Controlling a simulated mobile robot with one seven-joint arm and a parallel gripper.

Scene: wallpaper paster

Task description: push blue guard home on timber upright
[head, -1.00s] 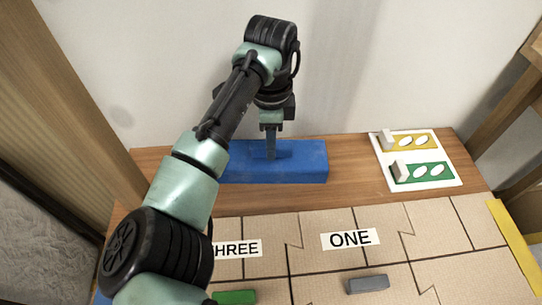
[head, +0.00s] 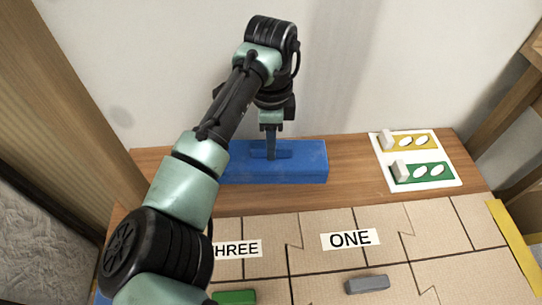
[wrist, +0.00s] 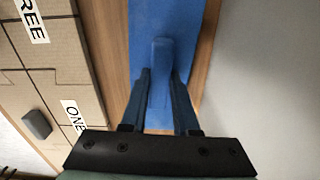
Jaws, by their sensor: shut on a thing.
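The blue guard (head: 300,167) is a long blue block lying on the brown wooden strip at the foot of the wall. Its left part is hidden behind my arm in the head view. In the wrist view the guard (wrist: 165,18) runs out of the top edge. My gripper (head: 270,148) points down at it and is shut on the raised blue grip on its top; the fingers (wrist: 160,98) lie on both sides of that grip. A timber upright (head: 75,95) stands at the far left. Contact between it and the guard cannot be seen.
Tan panels with labels ONE (head: 350,239) and THREE (head: 238,249) lie in front, with a grey block (head: 367,284) and a green block (head: 234,297). A white board (head: 446,180) with yellow and green strips is at right. Bare wood separates it from the guard.

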